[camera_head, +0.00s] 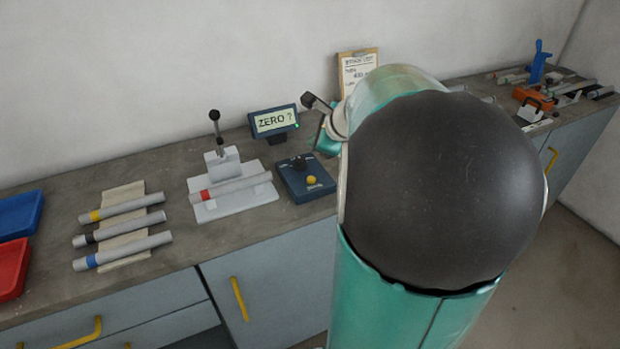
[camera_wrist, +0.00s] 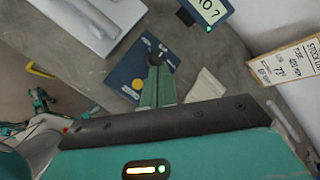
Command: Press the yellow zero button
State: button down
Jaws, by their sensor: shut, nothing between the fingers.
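The yellow button (camera_head: 311,180) sits on the front part of a dark blue box (camera_head: 293,190), which also carries a black knob (camera_head: 298,163). In the wrist view the yellow button (camera_wrist: 137,84) shows clear, just left of my gripper (camera_wrist: 156,64). My gripper is shut and empty, its fingers reaching over the blue box near the knob. I cannot tell its height above the box. In the head view my arm hides most of the gripper. A small display (camera_head: 273,121) behind the box reads "ZERO ?".
Left of the box, a white fixture (camera_head: 235,209) with a lever holds a red-banded tube (camera_head: 230,187). A stock card (camera_head: 357,66) stands behind.

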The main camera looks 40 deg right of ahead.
aim_at(314, 181)
jog(key=shift+f, duration=4.45)
jog(key=shift+f, duration=0.4)
jog(key=shift+f, duration=0.45)
jog(key=shift+r, duration=0.9)
notch_tip(314, 181, up, 5)
